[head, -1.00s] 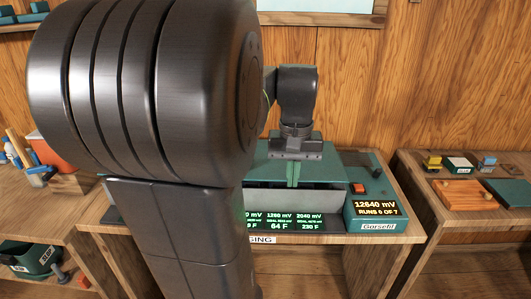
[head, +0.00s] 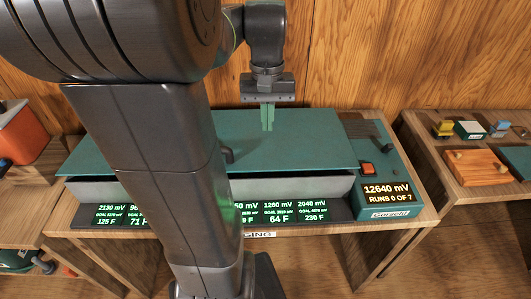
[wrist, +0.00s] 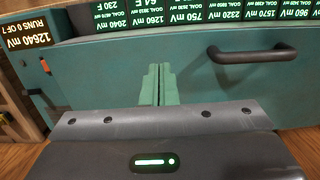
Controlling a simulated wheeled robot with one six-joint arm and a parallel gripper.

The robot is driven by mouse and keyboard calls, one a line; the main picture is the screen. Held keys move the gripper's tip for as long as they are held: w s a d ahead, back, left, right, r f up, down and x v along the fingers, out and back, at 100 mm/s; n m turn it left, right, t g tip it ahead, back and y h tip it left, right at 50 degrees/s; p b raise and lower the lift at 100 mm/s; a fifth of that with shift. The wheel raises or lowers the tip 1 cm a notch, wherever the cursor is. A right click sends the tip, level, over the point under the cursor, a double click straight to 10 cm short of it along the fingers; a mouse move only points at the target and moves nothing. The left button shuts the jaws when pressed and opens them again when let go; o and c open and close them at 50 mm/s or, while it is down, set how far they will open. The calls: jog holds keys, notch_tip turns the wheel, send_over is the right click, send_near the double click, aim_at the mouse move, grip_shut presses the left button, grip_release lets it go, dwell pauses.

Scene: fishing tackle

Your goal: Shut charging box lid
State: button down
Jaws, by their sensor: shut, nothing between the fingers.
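The charging box has a green lid (head: 300,140) with a dark bar handle (head: 227,155) near its front edge. In the head view the lid lies low over the box's grey front wall (head: 300,188); a thin dark line shows beneath its edge, and I cannot tell whether it is fully seated. My gripper (head: 267,128) is shut and empty, its green fingers pointing down over the lid's back half. In the wrist view the fingers (wrist: 159,75) stand over the lid (wrist: 200,80), left of the handle (wrist: 247,55). Whether the fingertips touch the lid is unclear. My arm hides the lid's left-middle part.
Several cell readouts (head: 280,212) line the box's front. A control unit with a red button (head: 367,169) and a 12640 mV display (head: 386,193) stands at the right. Another bench (head: 470,195) is farther right. A wooden wall is close behind.

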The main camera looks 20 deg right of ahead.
aim_at(267, 169)
jog(key=f, duration=0.4)
jog(key=s+f, duration=0.1)
jog(key=f, duration=0.2)
jog(key=f+p, duration=0.1)
jog(key=f, duration=0.3)
jog(key=shift+s+a+f, duration=0.15)
jog(key=shift+a+f, duration=0.05)
jog(key=shift+f, duration=0.15)
jog(key=shift+s+f+b, duration=0.2)
jog(key=shift+f+b, duration=0.7)
jog(key=shift+f, duration=0.2)
jog(key=shift+r, duration=0.2)
jog(key=shift+w+r+p, duration=0.1)
jog(key=shift+r+p, duration=0.5)
jog(key=shift+p, duration=0.15)
notch_tip(267, 169, up, 13)
jog(key=p, duration=0.1)
jog(key=shift+f, duration=0.2)
